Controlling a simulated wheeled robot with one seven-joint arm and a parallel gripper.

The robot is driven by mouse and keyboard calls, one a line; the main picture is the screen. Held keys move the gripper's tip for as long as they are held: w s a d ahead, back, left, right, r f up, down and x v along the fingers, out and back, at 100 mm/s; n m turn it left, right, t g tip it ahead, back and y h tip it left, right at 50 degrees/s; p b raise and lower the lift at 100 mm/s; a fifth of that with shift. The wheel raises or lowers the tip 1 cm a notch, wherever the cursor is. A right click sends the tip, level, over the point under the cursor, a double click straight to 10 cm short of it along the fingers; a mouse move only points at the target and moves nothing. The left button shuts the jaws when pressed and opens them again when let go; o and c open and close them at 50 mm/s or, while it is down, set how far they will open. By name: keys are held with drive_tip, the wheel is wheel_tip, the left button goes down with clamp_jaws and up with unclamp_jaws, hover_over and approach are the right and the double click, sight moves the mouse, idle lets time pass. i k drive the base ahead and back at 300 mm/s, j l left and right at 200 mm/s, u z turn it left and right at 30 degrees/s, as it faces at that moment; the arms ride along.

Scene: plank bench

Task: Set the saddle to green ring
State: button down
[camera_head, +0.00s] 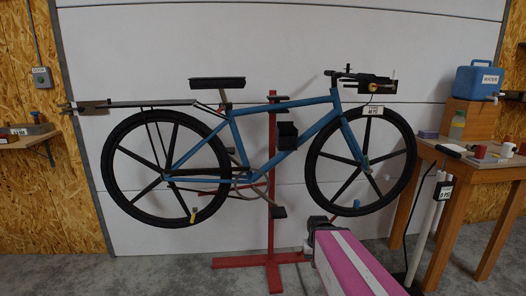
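The saddle (217,83) is a long, dark, flat shape on top of the blue bicycle (250,113). It looks roughly level and sits on a short seat post (223,97). I cannot make out a green ring on the post at this size. My pink and white arm reaches up from the bottom edge, right of the stand, and ends in a dark grey joint well below and right of the saddle. I see no gripper fingers. Nothing of mine touches the saddle.
A red stand (272,190) holds the bicycle off the grey floor before a white wall. At right, a wooden table (470,170) carries a blue water container (477,82) on a wooden block and small items. A small shelf (30,139) is at left.

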sight(220, 83)
drive_tip(key=i+j, duration=0.3)
drive_tip(key=j, duration=0.25)
drive_tip(key=i+j+u, duration=0.15)
drive_tip(key=i+j, duration=0.15)
drive_tip(key=j, duration=0.25)
drive_tip(key=i+j, duration=0.35)
drive_tip(key=j, duration=0.15)
drive_tip(key=k+l, duration=0.25)
drive_tip(key=k, duration=0.15)
drive_tip(key=k+l, duration=0.25)
drive_tip(key=k, duration=0.2)
drive_tip(key=i, duration=0.5)
drive_tip(key=u, duration=0.05)
